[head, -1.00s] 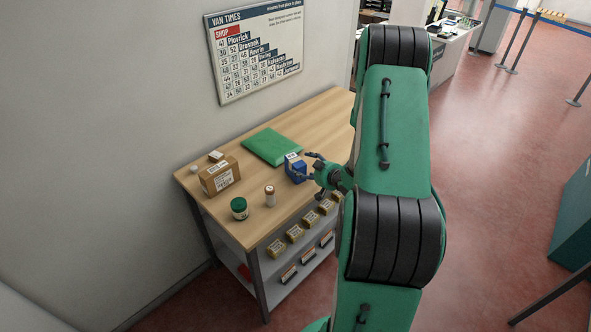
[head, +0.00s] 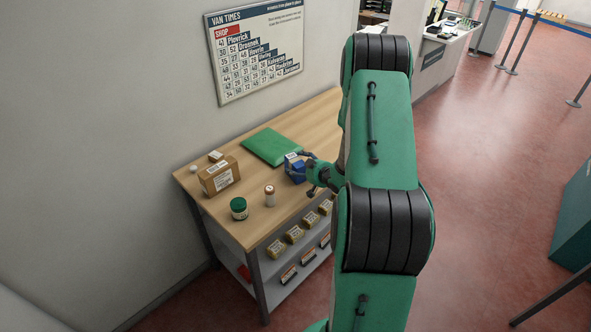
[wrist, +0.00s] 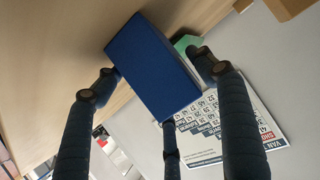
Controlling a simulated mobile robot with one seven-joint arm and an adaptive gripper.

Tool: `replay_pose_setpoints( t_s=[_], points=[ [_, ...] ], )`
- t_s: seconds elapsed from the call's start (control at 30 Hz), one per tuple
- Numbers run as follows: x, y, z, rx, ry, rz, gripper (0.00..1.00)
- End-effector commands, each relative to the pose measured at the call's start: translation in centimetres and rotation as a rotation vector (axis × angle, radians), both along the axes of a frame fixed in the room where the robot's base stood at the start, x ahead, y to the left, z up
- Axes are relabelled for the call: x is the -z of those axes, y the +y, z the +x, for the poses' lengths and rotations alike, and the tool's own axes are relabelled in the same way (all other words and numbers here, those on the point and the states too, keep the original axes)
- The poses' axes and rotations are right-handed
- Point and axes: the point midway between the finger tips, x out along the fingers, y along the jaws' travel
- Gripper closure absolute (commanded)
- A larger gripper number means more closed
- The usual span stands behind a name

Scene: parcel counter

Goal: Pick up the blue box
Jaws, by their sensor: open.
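The blue box (head: 293,172) stands on the wooden table, near its right edge and in front of a green flat parcel. It has a white label on its upper part in the head view. My gripper (head: 304,172) is at the box's right side, with its fingers reaching around it. In the wrist view the blue box (wrist: 153,66) lies between my gripper's open fingers (wrist: 160,88), with fingers on both sides and one below. I cannot tell whether any finger touches it.
Several small packages sit on the shelves below. A wall with a timetable board (head: 257,52) stands behind.

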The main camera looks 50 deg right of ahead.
Motion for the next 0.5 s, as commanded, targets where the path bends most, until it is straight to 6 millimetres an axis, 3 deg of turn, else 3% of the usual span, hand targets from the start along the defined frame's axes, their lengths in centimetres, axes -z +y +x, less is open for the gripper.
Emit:
replay_pose_setpoints(
  t_s=[0.33, 0.37, 0.5],
  points=[
    [0.00, 0.01, -0.03, 0.000, 0.000, 0.000, 0.30],
    [0.00, 0.01, -0.03, 0.000, 0.000, 0.000, 0.32],
    [0.00, 0.01, -0.03, 0.000, 0.000, 0.000, 0.60]
  ],
)
